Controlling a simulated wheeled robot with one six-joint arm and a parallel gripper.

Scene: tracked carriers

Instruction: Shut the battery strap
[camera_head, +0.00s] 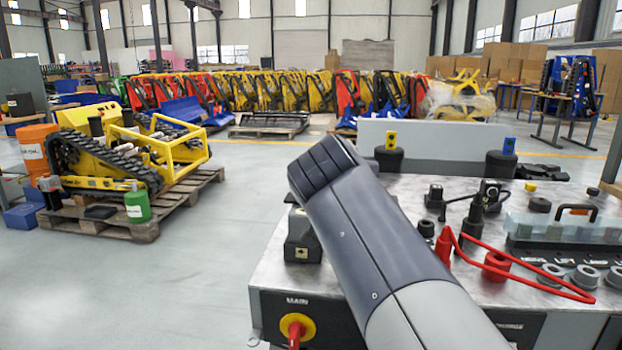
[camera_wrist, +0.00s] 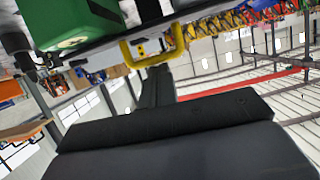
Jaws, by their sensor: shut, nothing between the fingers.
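My gripper (camera_wrist: 158,76) shows in the wrist view as a dark, narrow pair of fingers, shut and empty. Just beyond its tips in the picture is a yellow U-shaped bar (camera_wrist: 146,60); I cannot tell whether they touch. A green box-like body (camera_wrist: 75,22) fills the upper left of the wrist view, cut off by the edge. I cannot make out the battery strap for certain, nor whether it is open or shut. In the head view my dark grey arm crosses the middle, and my fingers cannot be made out there.
A metal-topped bench (camera_head: 385,290) stands in front, with a red cable (camera_head: 530,283), a clear-lidded case (camera_head: 565,228) and a red-and-yellow main switch (camera_head: 295,327). A yellow tracked carrier (camera_head: 180,150) sits on a wooden pallet (camera_head: 145,232) at left. Floor between them is clear.

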